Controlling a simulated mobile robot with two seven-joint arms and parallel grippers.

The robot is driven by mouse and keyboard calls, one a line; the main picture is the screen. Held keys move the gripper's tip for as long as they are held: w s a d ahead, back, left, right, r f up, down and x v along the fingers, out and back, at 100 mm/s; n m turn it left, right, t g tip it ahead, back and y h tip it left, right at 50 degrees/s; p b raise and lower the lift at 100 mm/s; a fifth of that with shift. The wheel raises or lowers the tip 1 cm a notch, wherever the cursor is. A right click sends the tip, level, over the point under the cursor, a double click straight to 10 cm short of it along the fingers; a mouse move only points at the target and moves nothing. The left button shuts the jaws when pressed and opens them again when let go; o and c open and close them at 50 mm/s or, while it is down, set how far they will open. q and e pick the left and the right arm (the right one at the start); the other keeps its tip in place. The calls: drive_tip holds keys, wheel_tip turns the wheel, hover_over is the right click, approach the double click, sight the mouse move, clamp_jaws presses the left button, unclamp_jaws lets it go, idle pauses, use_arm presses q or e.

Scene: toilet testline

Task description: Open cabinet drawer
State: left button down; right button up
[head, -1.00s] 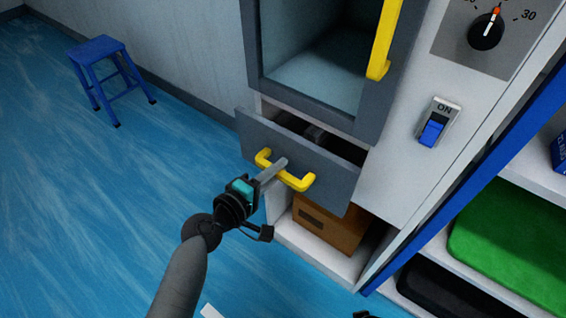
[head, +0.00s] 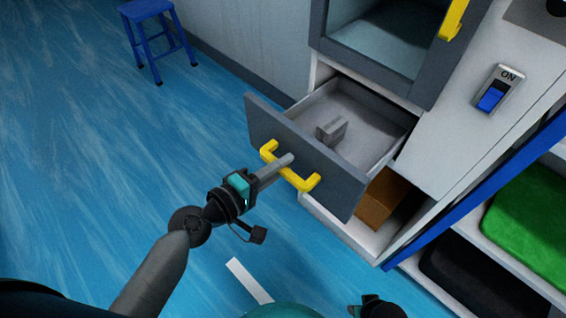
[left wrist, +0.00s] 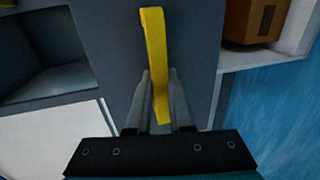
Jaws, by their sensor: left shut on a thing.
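The grey cabinet drawer (head: 308,150) is pulled well out in the head view, and its pale inside shows. A small grey block-like thing (head: 331,131) stands in it. The drawer's yellow handle (head: 292,176) is on its front. My left gripper (head: 284,164) is shut on the handle near its middle. In the left wrist view the yellow handle (left wrist: 154,60) runs between the two fingers of my left gripper (left wrist: 158,95). Part of a dark gripper (head: 376,307), which I take for my right one, shows at the bottom edge; its fingers cannot be made out.
A brown box (head: 382,200) sits in the open compartment below the drawer. A glass-fronted door with a yellow handle (head: 453,18) is above. A blue switch (head: 491,98) is on the right panel. A blue stool (head: 152,35) stands far left. The floor left of the drawer is clear.

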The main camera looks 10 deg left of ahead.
drive_tip(key=shift+w, duration=0.15)
use_arm(q)
drive_tip(key=c, duration=1.1)
unclamp_jaws()
drive_tip(key=b+v, duration=0.3)
drive_tip(key=v, duration=1.2)
drive_tip(key=shift+b, duration=0.3)
use_arm(e)
drive_tip(key=w+a+r, duration=0.2)
drive_tip(key=w+r, duration=0.1)
drive_tip(key=r, duration=0.3)
drive_tip(key=shift+w+r+t, duration=0.3)
use_arm(q)
drive_tip(key=shift+s, duration=0.1)
